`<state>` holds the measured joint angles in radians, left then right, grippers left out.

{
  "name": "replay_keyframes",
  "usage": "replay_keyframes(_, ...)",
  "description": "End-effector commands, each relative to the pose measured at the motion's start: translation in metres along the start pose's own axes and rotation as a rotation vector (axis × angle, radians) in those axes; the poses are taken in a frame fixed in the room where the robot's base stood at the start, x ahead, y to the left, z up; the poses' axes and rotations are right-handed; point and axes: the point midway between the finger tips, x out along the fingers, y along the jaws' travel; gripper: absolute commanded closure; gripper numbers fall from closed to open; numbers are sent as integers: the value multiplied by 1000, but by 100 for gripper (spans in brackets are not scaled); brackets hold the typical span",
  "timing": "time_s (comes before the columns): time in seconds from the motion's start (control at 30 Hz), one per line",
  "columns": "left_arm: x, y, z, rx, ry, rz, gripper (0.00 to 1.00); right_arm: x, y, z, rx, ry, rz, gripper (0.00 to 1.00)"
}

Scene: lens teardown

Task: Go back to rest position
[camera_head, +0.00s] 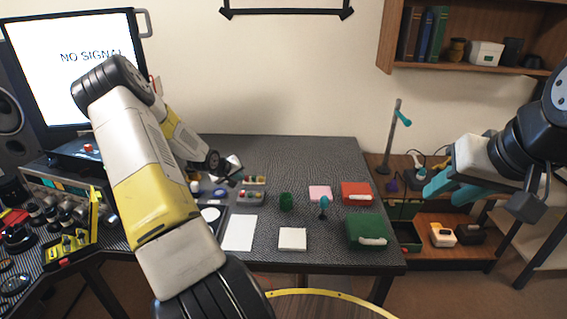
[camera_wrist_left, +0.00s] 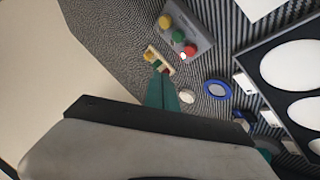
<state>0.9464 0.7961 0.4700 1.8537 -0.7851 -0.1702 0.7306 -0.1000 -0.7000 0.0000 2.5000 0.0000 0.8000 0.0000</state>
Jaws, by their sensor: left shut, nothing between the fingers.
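My left arm reaches up from the bottom of the head view and bends down toward the table. Its dark wrist (camera_head: 212,160) is above the back left of the table, and its fingers are hard to make out there. In the left wrist view, the teal fingers of my left gripper (camera_wrist_left: 162,80) are shut and empty. Their tips appear close to a small cream piece with coloured parts (camera_wrist_left: 159,61); contact cannot be judged. My right gripper (camera_head: 432,190), with teal fingers, hangs in the air at the right, clear of the table. Its opening is unclear.
The dark table (camera_head: 300,155) carries a button box (camera_head: 251,196), green cup (camera_head: 286,201), white sheet (camera_head: 240,232), white block (camera_head: 292,239), red box (camera_head: 356,193) and green box (camera_head: 367,231). A monitor (camera_head: 75,60) stands left. A wall shelf (camera_head: 480,72) hangs right. The table's back middle is clear.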

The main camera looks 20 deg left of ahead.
Motion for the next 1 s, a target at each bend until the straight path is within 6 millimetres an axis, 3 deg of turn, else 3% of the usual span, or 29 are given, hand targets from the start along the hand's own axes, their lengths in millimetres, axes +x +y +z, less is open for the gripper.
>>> replay_keyframes(0.17, -8, 11, -2, 32, -6, -12, 100, 0, 0, 0, 0, 0, 0, 64)
replay_keyframes(0.27, -28, 35, -3, 104, -24, -47, 100, 0, 0, 0, 0, 0, 0, 64)
replay_keyframes(0.37, -62, 70, -2, 206, -48, -98, 100, 0, 0, 0, 0, 0, 0, 64)
replay_keyframes(0.5, -122, 117, 8, 339, -77, -168, 100, 0, 0, 0, 0, 0, 0, 64)
replay_keyframes(0.67, -196, 161, 31, 452, -104, -218, 100, 0, 0, 0, 0, 0, 0, 64)
replay_keyframes(0.8, -263, 190, 61, 526, -126, -225, 100, 0, 0, 0, 0, 0, 0, 64)
replay_keyframes(1.0, -352, 213, 122, 603, -174, -167, 100, 0, 0, 0, 0, 0, 0, 64)
